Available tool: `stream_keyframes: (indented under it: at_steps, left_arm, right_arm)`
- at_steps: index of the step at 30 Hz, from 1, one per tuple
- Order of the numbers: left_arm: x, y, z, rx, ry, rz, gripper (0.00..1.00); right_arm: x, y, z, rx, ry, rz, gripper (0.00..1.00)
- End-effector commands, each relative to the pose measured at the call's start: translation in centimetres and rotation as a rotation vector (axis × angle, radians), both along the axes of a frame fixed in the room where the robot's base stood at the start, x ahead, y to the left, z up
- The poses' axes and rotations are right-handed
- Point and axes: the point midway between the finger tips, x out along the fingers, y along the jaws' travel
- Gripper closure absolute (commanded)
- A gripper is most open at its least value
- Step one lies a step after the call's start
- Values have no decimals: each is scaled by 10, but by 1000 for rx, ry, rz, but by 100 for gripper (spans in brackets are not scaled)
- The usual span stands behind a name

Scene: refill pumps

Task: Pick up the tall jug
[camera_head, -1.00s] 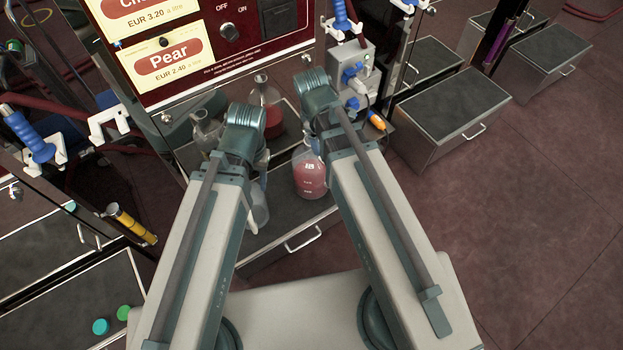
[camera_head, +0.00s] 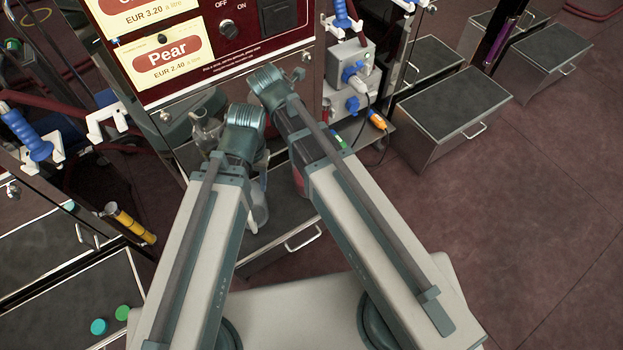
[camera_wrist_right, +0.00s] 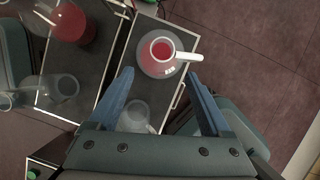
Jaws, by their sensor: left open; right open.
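Several clear glass jugs stand at the pump; I cannot tell which is the tall one. In the head view, an empty jug (camera_head: 206,128) is on the raised shelf. A clear jug (camera_head: 259,210) is half hidden by my left arm, and a red-filled jug (camera_head: 298,182) is mostly behind my right arm. My left gripper (camera_head: 262,165) is open beside the clear jug, mostly hidden. In the right wrist view, my right gripper (camera_wrist_right: 163,98) is open and empty. The red-filled jug (camera_wrist_right: 150,65), with a white handle, is ahead of its fingertips. The clear jug (camera_wrist_right: 136,116) shows between the fingers.
The right wrist view also shows another red jug (camera_wrist_right: 72,24) and an empty jug (camera_wrist_right: 60,88) at left. The pump panel (camera_head: 222,50) rises behind the shelf. A grey socket box (camera_head: 350,65) with cables stands right. Open floor (camera_head: 530,210) lies further right.

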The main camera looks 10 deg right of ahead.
Motion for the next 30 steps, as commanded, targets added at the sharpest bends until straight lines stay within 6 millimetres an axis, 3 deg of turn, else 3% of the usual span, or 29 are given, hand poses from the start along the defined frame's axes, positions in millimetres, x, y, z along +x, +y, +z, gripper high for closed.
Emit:
stream_keyframes:
  at_steps: [13,25,30]
  left_arm:
    - [0,0,-65,1,0,0,50]
    - [0,1,-74,4,-1,-1,50]
    - [1,1,-90,6,-2,-2,50]
  right_arm:
    - [15,-19,-65,1,0,-3,18]
    - [19,-25,-74,1,0,-2,18]
    - [22,-33,-90,2,-1,-4,18]
